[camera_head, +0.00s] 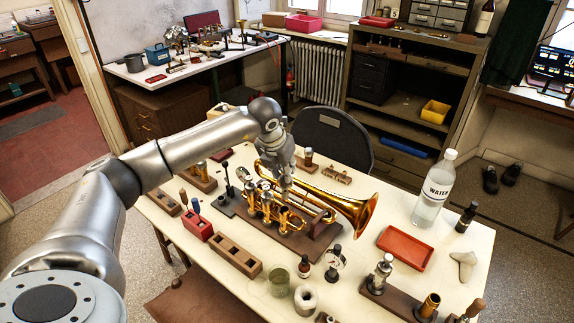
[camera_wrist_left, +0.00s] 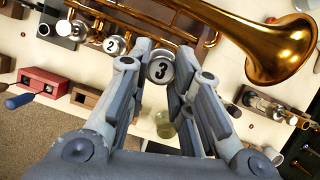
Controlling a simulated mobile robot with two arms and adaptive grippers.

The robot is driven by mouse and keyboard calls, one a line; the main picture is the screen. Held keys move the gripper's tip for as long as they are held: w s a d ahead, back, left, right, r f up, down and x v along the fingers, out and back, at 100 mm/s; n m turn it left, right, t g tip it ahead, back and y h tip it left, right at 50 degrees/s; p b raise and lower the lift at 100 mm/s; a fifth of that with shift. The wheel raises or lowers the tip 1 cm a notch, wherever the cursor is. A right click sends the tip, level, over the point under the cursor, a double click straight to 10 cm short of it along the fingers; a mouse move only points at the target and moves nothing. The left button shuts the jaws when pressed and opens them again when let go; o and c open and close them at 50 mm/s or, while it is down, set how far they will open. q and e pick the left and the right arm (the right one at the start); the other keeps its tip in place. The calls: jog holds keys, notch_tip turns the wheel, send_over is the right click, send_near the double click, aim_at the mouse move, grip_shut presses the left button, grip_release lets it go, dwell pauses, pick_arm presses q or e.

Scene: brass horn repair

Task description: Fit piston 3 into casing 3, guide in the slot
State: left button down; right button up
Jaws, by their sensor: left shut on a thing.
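A brass trumpet (camera_head: 285,212) lies on a brown board (camera_head: 318,245) on the cream table, bell to the right. My left gripper (camera_head: 287,184) points down over its valve section. In the left wrist view, the fingers are closed around piston 3 (camera_wrist_left: 161,70), whose round silver cap shows a black 3. A cap marked 2 (camera_wrist_left: 114,45) stands to its left on the trumpet (camera_wrist_left: 284,45). The lower part of piston 3, casing 3 and its slot are hidden, so I cannot tell how deep the piston sits. My right gripper is not in view.
A wooden block with holes (camera_head: 235,256), a glass jar (camera_head: 279,281) and a dial gauge (camera_head: 334,262) stand in front of the trumpet. A red tray (camera_head: 405,248) and a water bottle (camera_head: 433,192) stand to the right. A dark chair (camera_head: 330,138) is behind.

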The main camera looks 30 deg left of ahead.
aim_at(283, 179)
pick_arm(q)
jog(key=shift+a+f, duration=0.1)
jog(key=shift+a, duration=0.05)
jog(key=shift+s+f+b, duration=0.15)
jog(key=shift+f+b, duration=0.3)
jog(key=shift+f, duration=0.25)
jog(key=shift+f+b, duration=0.45)
jog(key=shift+f, duration=0.6)
jog(key=shift+b, duration=0.45)
dwell(0.4)
jog(key=shift+f+b, duration=0.1)
jog(key=shift+b, duration=0.2)
